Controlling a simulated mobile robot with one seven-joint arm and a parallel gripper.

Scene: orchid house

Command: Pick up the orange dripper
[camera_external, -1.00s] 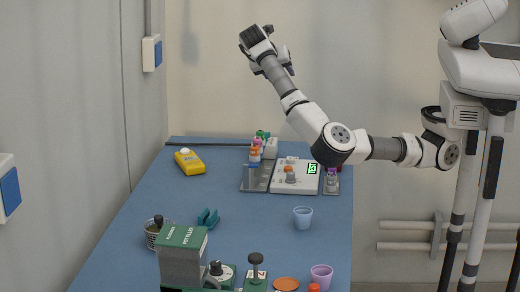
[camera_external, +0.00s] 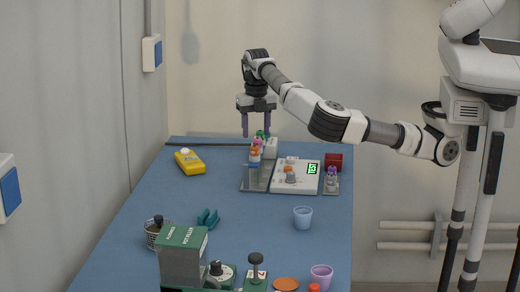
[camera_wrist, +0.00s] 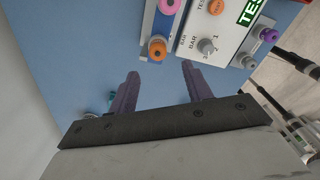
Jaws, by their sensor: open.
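The orange dripper (camera_external: 255,150) stands in a small grey rack (camera_external: 253,184) at the back of the table, among pink, blue and green pieces. Its round orange top (camera_wrist: 157,48) shows in the wrist view, next to a pink top (camera_wrist: 168,6); its lower part is hidden there. My gripper (camera_external: 256,134) points down just above the rack, fingers apart. In the wrist view my gripper (camera_wrist: 160,72) is open and empty, with the orange top ahead of the gap between the fingertips.
A purple-topped piece (camera_external: 331,172) and a red box (camera_external: 334,160) are farther right. A yellow bottle (camera_external: 189,161) lies left. Blue table is clear in front of the rack.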

